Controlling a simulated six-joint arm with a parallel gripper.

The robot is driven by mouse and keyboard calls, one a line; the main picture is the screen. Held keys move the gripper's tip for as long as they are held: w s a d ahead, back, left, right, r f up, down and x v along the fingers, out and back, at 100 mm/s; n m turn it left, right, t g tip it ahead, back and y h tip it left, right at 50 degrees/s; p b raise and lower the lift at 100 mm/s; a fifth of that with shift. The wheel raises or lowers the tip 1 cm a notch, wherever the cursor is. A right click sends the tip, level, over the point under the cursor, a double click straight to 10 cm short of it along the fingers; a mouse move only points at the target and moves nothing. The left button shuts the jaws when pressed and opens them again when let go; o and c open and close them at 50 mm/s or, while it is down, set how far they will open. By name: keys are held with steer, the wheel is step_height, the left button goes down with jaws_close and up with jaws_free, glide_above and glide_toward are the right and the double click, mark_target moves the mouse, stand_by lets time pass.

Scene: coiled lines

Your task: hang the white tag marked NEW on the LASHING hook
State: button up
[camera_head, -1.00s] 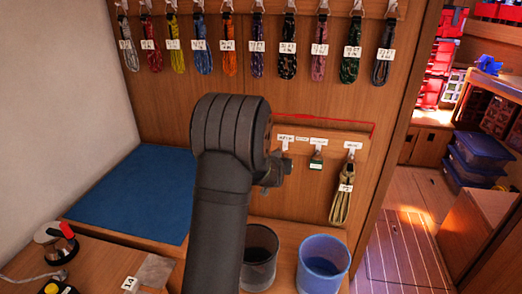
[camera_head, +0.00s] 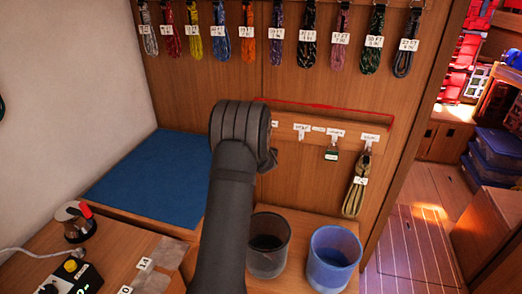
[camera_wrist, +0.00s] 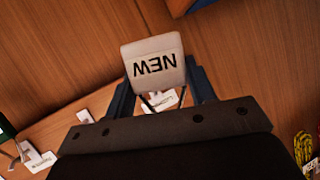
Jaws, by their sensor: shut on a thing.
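The white tag marked NEW (camera_wrist: 158,62) is upside down in the wrist view, between the two dark fingers of my gripper (camera_wrist: 160,88), which is shut on it. In the head view my gripper (camera_head: 272,158) is mostly hidden behind my arm, left of the low hook board (camera_head: 285,124), and the tag cannot be seen there. The board has a left hook with a white label (camera_head: 303,128) and nothing hanging on it. A small dark green piece (camera_head: 332,154) hangs on the middle hook and a khaki coil (camera_head: 356,188) on the right one. I cannot read which label says LASHING.
A row of tagged coloured coils (camera_head: 248,38) hangs above. A grey bin (camera_head: 268,262) and a blue bin (camera_head: 333,275) stand below the board. A blue mat (camera_head: 150,180) lies at the left. A red line (camera_head: 330,107) runs along the board's top.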

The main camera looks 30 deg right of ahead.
steer(key=w+d+f, duration=0.1)
steer(key=w+d, duration=0.4)
steer(key=shift+w+d+f, duration=0.25)
steer(key=shift+f, duration=0.05)
stand_by(0.7)
stand_by(0.6)
steer(key=o, duration=1.1)
steer(key=shift+c, duration=0.2)
steer(key=v, duration=1.7)
steer(key=shift+s+a+r, duration=0.1)
